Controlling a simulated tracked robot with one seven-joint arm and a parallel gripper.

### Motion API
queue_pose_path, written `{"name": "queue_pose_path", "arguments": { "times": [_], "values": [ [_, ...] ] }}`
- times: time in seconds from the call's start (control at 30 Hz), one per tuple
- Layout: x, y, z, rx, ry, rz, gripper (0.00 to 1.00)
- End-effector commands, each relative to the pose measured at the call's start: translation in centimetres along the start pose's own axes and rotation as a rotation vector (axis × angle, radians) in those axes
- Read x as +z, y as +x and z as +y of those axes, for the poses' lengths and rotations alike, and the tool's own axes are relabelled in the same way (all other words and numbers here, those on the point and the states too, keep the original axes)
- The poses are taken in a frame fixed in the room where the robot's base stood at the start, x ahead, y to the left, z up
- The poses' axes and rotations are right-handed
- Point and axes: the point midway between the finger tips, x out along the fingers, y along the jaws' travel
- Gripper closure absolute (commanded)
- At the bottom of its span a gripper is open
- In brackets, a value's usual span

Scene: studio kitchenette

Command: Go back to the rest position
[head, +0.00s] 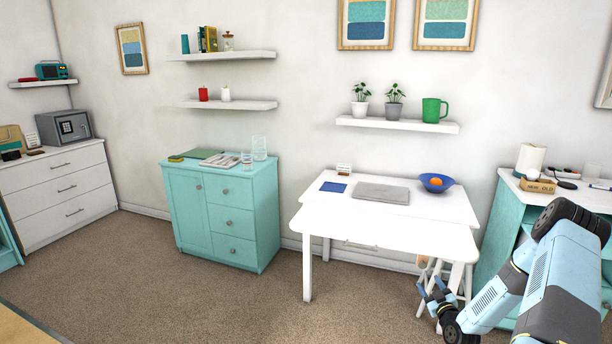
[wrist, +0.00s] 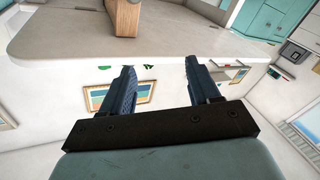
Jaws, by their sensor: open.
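My gripper (head: 434,288) is low at the lower right of the head view, in front of the white desk's (head: 330,215) right end and beside a white stool (head: 465,278). My arm is bent, with its elbow high at the right edge. In the wrist view my gripper (wrist: 158,70) has its two dark fingers well apart. Nothing shows between them, so it is open and empty. Beyond the fingertips is a pale flat surface (wrist: 190,38) with a wooden piece (wrist: 125,18) at the top; I cannot tell how close they are.
A grey laptop (head: 381,193) and a blue bowl (head: 437,183) with an orange fruit are on the desk. A teal cabinet (head: 240,215) stands left of it, and a teal shelf unit (head: 496,236) stands right, close to my arm. The carpet (head: 200,300) at front left is clear.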

Motion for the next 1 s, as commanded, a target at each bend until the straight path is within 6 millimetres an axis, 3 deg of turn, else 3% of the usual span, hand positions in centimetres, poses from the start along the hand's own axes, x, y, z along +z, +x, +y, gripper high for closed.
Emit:
{"name": "queue_pose_path", "arguments": {
  "times": [0.2, 0.5, 0.77, 1.0],
  "values": [
    [-4.6, 2.7, 1.2, -0.106, -0.049, -0.095, 0.39],
    [-11.1, 4.7, 2.5, -0.202, -0.102, -0.244, 0.39],
    [-17.4, 5.0, 3.6, -0.242, -0.134, -0.377, 0.39],
    [-23.4, 3.9, 4.5, -0.247, -0.145, -0.496, 0.39]
  ]
}}
